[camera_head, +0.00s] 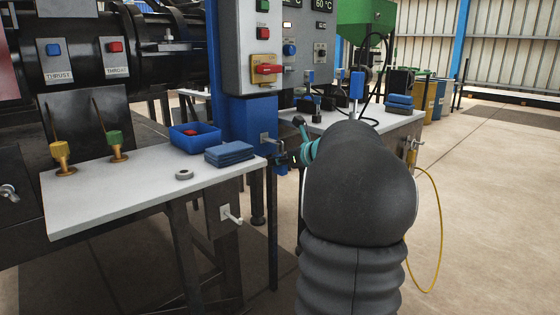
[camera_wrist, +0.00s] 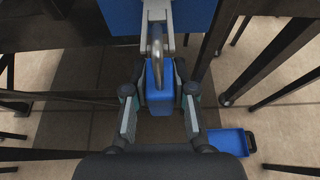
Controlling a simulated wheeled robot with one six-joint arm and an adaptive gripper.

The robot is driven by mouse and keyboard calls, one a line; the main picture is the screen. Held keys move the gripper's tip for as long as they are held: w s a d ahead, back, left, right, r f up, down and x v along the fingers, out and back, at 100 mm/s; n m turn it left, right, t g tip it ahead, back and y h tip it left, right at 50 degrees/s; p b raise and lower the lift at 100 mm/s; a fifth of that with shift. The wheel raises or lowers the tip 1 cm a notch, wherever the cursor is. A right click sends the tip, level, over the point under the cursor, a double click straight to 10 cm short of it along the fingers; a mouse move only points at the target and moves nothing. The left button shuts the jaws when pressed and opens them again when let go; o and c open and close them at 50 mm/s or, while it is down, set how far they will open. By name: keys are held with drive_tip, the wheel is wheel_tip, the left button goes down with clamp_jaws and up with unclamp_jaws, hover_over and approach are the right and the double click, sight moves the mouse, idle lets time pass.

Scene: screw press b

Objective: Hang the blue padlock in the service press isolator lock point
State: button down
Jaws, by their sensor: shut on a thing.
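The blue padlock (camera_wrist: 157,92) is between the fingers of my gripper (camera_wrist: 158,112) in the wrist view, shut on its body. Its steel shackle (camera_wrist: 157,45) points up the picture toward a pale metal bracket (camera_wrist: 157,12) on a blue surface. The shackle top overlaps the bracket; I cannot tell whether it is threaded through it. In the head view my gripper (camera_head: 286,157) is close to a metal lock point (camera_head: 268,139) on the blue column (camera_head: 250,115), below the panel with the red isolator handle (camera_head: 268,70). My arm and gripper mostly hide the padlock there.
A white-topped bench (camera_head: 120,195) at left holds a blue bin (camera_head: 195,140), blue folded cloths (camera_head: 229,152), a grey ring (camera_head: 184,175) and two brass-based valves. Another metal bracket (camera_head: 232,214) is on the bench leg. Open floor lies at right, beyond a yellow cable (camera_head: 437,220).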

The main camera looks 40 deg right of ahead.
drive_tip(key=shift+r+p, duration=0.75)
drive_tip(key=shift+r, duration=0.2)
drive_tip(key=shift+s+d, duration=0.15)
drive_tip(key=shift+s, duration=1.45)
drive_tip(key=shift+s+d, duration=0.15)
drive_tip(key=shift+s, duration=1.45)
wheel_tip(320, 180, up, 15)
drive_tip(key=s+p, duration=0.1)
drive_tip(key=p, duration=0.8)
drive_tip(key=shift+p, duration=0.3)
drive_tip(key=shift+w+a, duration=0.2)
drive_tip(key=shift+w, duration=2.5)
